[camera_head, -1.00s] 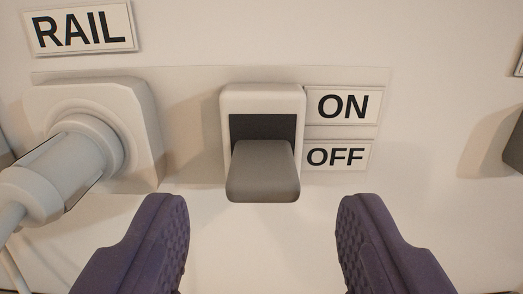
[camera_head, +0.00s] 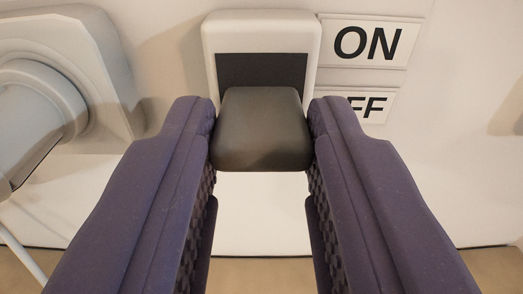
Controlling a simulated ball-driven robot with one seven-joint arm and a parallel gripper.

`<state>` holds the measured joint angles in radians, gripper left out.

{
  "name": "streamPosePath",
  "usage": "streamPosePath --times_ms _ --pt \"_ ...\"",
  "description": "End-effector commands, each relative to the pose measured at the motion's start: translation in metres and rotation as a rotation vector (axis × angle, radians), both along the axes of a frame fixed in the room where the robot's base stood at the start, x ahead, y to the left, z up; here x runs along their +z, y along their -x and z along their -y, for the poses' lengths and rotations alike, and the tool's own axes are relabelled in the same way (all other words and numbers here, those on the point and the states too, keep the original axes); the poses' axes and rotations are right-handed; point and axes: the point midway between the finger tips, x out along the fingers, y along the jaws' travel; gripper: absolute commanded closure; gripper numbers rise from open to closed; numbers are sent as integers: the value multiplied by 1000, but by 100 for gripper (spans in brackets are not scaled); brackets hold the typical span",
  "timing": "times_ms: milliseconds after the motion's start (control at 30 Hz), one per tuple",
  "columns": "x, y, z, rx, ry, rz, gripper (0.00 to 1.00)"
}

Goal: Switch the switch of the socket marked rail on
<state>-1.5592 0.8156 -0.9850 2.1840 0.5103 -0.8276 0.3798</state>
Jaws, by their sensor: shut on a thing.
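The rail socket's switch has a white frame (camera_head: 262,32) with a dark recess and a grey lever (camera_head: 262,128). The lever is tilted down, level with the OFF label (camera_head: 376,106), which my right finger partly covers. The ON label (camera_head: 366,43) is above it, right of the frame. My gripper (camera_head: 262,140) is shut on the lever, with one purple finger on each side of it. The RAIL label is out of view now; it showed above the plug a second ago.
A white socket with a round plug (camera_head: 40,105) stands out from the wall close to the left of my left finger. A tan surface shows along the bottom.

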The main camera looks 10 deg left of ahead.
Motion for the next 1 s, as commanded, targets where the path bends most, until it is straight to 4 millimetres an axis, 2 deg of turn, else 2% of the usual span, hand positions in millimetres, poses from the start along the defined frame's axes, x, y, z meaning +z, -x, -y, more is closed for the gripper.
streamPosePath --times_ms 33,167,333,633,667,733,767,1000 --pt "11 0 1 -1 7 -37 99" --pt "16 -1 1 -2 27 -122 99" --pt "14 -1 0 1 44 -184 99" --pt "11 -1 -1 1 47 -189 99" --pt "11 -1 -1 1 47 -189 64" --pt "11 -1 -1 1 47 -189 48" --pt "11 -1 -1 1 47 -188 43" --pt "11 -1 0 1 47 -188 43"
